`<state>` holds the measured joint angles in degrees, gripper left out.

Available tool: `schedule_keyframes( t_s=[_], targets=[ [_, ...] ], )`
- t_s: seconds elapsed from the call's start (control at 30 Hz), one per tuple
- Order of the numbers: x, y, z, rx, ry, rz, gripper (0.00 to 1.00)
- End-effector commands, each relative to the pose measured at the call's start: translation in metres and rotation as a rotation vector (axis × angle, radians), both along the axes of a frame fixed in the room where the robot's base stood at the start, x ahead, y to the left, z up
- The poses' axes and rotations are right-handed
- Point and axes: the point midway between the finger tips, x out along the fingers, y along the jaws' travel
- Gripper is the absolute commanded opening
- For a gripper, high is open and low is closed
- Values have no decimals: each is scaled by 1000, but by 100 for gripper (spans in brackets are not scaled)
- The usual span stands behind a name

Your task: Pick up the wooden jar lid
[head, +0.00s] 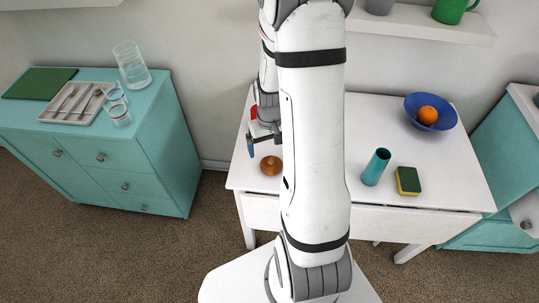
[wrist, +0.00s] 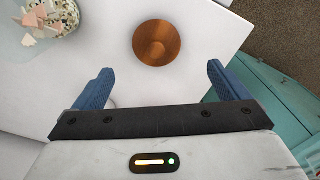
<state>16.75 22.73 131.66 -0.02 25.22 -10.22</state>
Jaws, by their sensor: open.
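The wooden jar lid (head: 270,166) is a round brown disc with a knob. It lies on the white table (head: 400,214) near its left front corner. In the wrist view the lid (wrist: 157,43) lies ahead of my gripper (wrist: 158,80), roughly centred between the two blue fingers and beyond their tips. My gripper is open and empty. In the head view my gripper (head: 262,146) is just behind and left of the lid, partly hidden by my arm.
A glass container with pale pieces (wrist: 48,30) stands left of the lid in the wrist view. A teal cup (head: 376,167), a sponge (head: 408,181) and a blue bowl (head: 449,118) with an orange (head: 427,115) are on the table's right. A teal cabinet (head: 150,140) stands left.

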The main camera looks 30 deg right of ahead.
Motion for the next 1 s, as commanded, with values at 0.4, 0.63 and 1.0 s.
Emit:
schedule_keyframes(
  t_s=[0.4, 0.63, 1.0],
  targets=[
    [0, -5, -37, 3, 9, -4, 95],
    [-1, -6, -61, 3, 11, -5, 95],
    [-1, -7, -86, 3, 7, -5, 95]
  ],
)
